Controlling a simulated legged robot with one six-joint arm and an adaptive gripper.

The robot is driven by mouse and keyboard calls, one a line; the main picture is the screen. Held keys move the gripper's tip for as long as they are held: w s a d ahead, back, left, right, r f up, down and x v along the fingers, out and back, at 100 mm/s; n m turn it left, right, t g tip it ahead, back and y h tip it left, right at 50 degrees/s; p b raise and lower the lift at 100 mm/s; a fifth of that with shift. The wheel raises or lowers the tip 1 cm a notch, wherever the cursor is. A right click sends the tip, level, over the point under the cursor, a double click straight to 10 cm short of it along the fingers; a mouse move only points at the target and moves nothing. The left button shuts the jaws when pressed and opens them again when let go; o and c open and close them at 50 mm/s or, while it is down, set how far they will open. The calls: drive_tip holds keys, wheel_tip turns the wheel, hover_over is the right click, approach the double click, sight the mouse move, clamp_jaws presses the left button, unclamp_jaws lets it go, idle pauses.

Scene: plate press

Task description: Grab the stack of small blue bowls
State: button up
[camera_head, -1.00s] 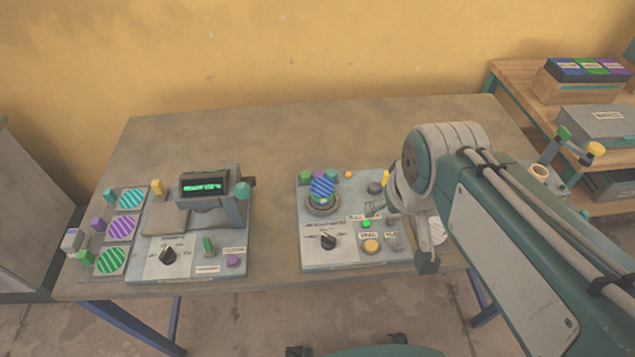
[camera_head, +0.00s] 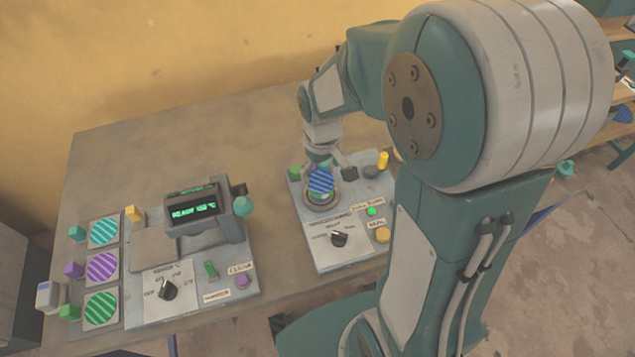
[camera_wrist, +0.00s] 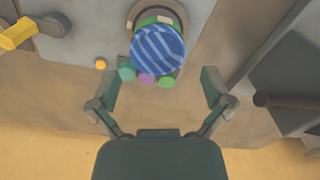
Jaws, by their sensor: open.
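The blue-and-white striped round top of the blue bowl stack (camera_head: 321,182) sits in a round holder on the right-hand panel. In the wrist view the stack (camera_wrist: 158,50) is at top centre, with a strip of green just visible beneath its blue top. My gripper (camera_head: 328,160) is directly over or just behind the stack in the head view. In the wrist view my gripper (camera_wrist: 160,82) is open and empty, its fingers spread to either side, with the stack centred ahead of them. The lower part of the stack is hidden.
Small green, purple and teal cylinders stand close beside the stack, near the purple cylinder (camera_wrist: 147,81). A yellow handle (camera_head: 383,160) and a dial (camera_head: 339,239) are on the same panel. A left panel holds a display unit (camera_head: 194,207) and several striped discs.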

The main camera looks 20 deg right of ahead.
sight(321, 180)
drive_tip(key=f, duration=0.7)
drive_tip(key=shift+w, duration=0.3)
drive_tip(key=shift+d, duration=0.1)
drive_tip(key=c, duration=1)
